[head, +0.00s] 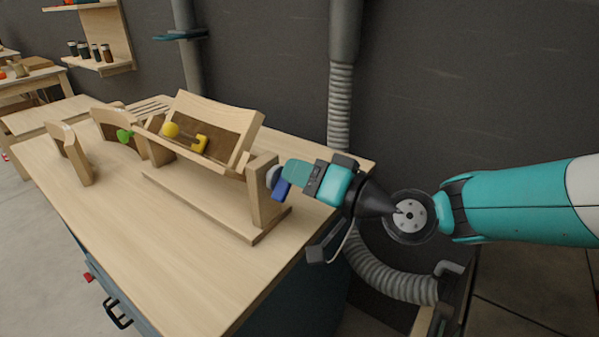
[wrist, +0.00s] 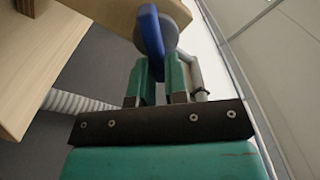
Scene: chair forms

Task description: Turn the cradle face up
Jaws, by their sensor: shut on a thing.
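The cradle (head: 217,113) is a pale wooden trough with a brown curved inside, held in a wooden stand (head: 265,196) on the bench. It is tilted, with its hollow side turned partly toward the head camera. A yellow knob (head: 170,130) and a yellow hook-shaped piece (head: 200,144) show against it. A blue handle (head: 282,189) sits on a grey hub outside the stand's right post. My gripper (head: 291,178) is shut on this handle. In the wrist view the blue handle (wrist: 151,35) stands between the green fingers (wrist: 158,83). The cradle's underside is hidden.
The wooden workbench (head: 140,240) has free room at the front left. Curved wooden chair parts (head: 75,155) stand at its left, near a green knob (head: 124,135). A grey hose (head: 340,105) runs down the wall behind, close to my arm.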

